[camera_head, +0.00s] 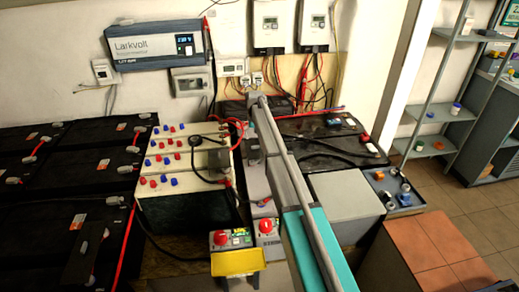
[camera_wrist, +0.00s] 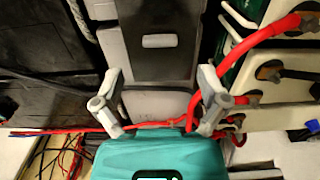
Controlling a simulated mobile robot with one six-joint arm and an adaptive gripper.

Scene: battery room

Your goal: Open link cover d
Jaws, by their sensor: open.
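No letter label is readable, so I cannot tell which part is link cover d. In the wrist view a black panel with a pale grey handle-like bar (camera_wrist: 158,41) lies ahead of my gripper (camera_wrist: 158,78), between the lines of its fingers. The fingers are spread apart with nothing held between them. A thick red cable (camera_wrist: 245,45) curves past the right finger. In the head view my arm reaches up the middle, and its end is near the wall beside the white battery block (camera_head: 150,212); the fingers are too small to judge there.
Large black batteries (camera_head: 68,185) fill the left. A Larkvolt inverter (camera_head: 155,46) hangs on the wall. A yellow box (camera_head: 238,262) and red knobs (camera_head: 266,226) are near the front. A grey tray (camera_head: 395,190) and a metal shelf (camera_head: 440,110) stand right. Tiled floor (camera_head: 490,225) shows at right.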

